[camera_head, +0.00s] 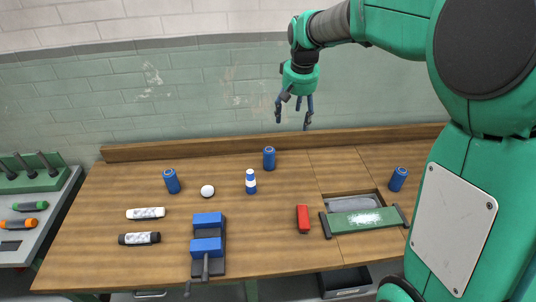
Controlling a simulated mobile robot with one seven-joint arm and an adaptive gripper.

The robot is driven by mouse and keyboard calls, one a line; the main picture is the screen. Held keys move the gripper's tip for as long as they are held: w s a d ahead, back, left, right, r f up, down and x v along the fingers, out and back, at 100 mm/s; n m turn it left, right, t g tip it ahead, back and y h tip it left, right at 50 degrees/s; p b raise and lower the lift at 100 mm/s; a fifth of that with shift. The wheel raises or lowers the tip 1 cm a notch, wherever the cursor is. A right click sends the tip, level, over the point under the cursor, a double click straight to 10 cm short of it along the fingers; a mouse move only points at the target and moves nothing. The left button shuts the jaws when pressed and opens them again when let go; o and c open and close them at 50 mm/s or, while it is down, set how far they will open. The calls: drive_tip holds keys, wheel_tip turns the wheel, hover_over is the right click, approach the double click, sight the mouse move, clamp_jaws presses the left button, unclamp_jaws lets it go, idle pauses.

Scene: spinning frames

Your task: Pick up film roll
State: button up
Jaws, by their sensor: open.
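My gripper (293,112) is open and empty, with its fingers pointing down. It hangs high above the back of the wooden table (110,190), in front of the wall. I cannot tell for sure which thing is the film roll. Roll-like things on the table are a white-grey cylinder (146,213) and a black one with a pale band (139,238), both lying at the left. Three blue cylinders stand upright: at the left (172,181), at the back middle (269,158) and at the right (398,179). My gripper touches none of these.
A white ball (207,191) and a blue-and-white bottle (250,181) stand mid-table. A blue vise (207,246), a red block (303,218) and a green-topped bar (364,220) by a recess are nearer the front. A raised ledge (220,144) runs along the back. A side table with tools (30,225) is left.

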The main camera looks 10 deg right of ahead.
drive_tip(key=w+a+f+p, duration=0.1)
drive_tip(key=w+f, duration=0.5)
drive_tip(key=w, duration=0.3)
drive_tip(key=g+p, duration=0.3)
drive_tip(key=p, duration=0.1)
hover_over(269, 161)
drive_tip(key=w, duration=0.3)
drive_tip(key=shift+n, duration=0.3)
drive_tip(key=f, duration=2.2)
drive_tip(key=shift+s+d+f, duration=0.1)
drive_tip(key=shift+d+f, duration=0.15)
drive_tip(key=shift+f, duration=0.15)
drive_tip(key=shift+f, duration=0.1)
drive_tip(key=shift+f, duration=4.2)
drive_tip(key=shift+f, duration=0.1)
drive_tip(key=shift+f+p, duration=0.4)
drive_tip(key=shift+f, duration=2.1)
